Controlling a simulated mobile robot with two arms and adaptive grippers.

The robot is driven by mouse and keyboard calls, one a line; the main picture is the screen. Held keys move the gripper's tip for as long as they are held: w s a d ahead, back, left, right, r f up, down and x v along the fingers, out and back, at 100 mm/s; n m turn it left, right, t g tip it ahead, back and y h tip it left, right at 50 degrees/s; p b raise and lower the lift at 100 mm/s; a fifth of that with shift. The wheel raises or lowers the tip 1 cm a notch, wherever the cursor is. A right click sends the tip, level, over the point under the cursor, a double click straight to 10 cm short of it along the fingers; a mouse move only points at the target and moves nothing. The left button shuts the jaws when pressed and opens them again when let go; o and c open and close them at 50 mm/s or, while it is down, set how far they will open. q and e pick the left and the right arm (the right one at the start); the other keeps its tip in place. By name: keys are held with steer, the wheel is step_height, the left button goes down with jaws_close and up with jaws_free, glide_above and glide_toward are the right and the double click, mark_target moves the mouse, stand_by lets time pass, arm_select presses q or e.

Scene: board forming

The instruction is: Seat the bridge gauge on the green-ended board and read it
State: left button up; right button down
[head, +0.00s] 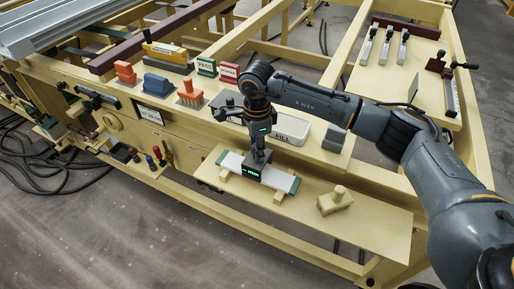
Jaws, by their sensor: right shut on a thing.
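The green-ended board (233,163) is a pale bar lying across wooden supports on the lower shelf (372,221), in the middle of the head view. Its right green end (294,185) shows clear of the gauge. The bridge gauge (253,173) is a dark block with a small lit green display, at the middle of the board. It looks to be on the board, but I cannot tell whether it sits fully flat. The display's text is too small to read. My right gripper (258,155) points down and is shut on the top of the gauge. My left gripper is not in view.
A white FILL tray (291,129) stands behind the board. A wooden handled block (335,201) is on the shelf to the right. Orange-handled tools (189,95), a blue block (157,85) and green PASS (207,67) and red (229,73) signs stand on the upper ledge.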

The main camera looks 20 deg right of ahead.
steer(key=shift+f+b, duration=1.95)
steer(key=shift+f, duration=0.4)
steer(key=c, duration=1)
jaws_free()
steer(key=shift+c, duration=0.2)
step_height(320, 180, up, 12)
steer(key=shift+r, duration=0.1)
steer(key=shift+s, duration=0.1)
